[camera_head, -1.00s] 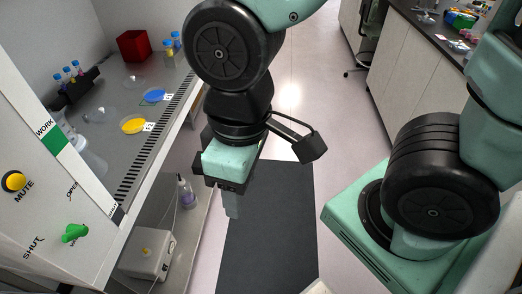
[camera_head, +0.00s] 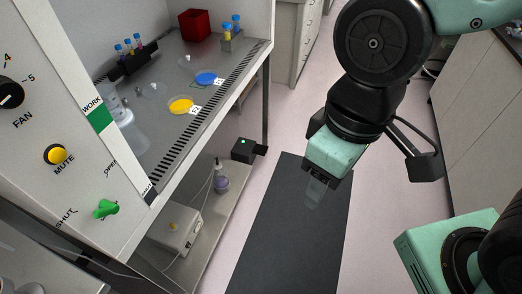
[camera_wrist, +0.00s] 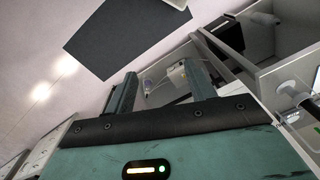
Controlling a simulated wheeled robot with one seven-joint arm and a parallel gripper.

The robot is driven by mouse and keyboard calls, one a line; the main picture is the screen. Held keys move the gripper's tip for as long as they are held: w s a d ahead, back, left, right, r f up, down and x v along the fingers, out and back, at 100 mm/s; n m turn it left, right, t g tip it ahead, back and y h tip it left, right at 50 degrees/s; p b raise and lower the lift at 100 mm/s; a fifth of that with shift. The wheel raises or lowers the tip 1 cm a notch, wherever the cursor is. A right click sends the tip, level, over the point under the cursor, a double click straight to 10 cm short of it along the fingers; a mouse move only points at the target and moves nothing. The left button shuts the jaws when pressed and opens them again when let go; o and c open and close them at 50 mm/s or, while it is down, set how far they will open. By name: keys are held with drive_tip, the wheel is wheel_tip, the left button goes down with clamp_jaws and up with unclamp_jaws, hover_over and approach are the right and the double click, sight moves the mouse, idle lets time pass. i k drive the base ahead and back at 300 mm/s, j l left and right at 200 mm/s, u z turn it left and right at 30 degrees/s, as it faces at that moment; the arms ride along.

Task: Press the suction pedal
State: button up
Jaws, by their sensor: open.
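A small black box with a green light (camera_head: 243,150) and a flat black part on its right side stands low beside the cabinet's front leg. It looks like the suction pedal. My gripper (camera_head: 316,192) is in the air above the dark floor mat, to the right of and nearer than the pedal in the head view, apart from it. Its fingers point down. In the wrist view the two fingers of my gripper (camera_wrist: 163,88) stand apart with nothing between them. I cannot surely make out the pedal in the wrist view.
The cabinet's work surface (camera_head: 160,125) holds tube racks, dishes and a red bin (camera_head: 196,25). On the lower shelf stand a white box with a yellow knob (camera_head: 176,235) and a bottle (camera_head: 221,180). The dark mat (camera_head: 285,240) is clear.

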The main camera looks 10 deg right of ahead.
sight(259, 149)
drive_tip(key=i+l+u, duration=0.25)
drive_tip(key=i+l, duration=0.25)
drive_tip(key=i, duration=0.2)
drive_tip(key=i+l+u, duration=0.25)
drive_tip(key=i+l, duration=0.4)
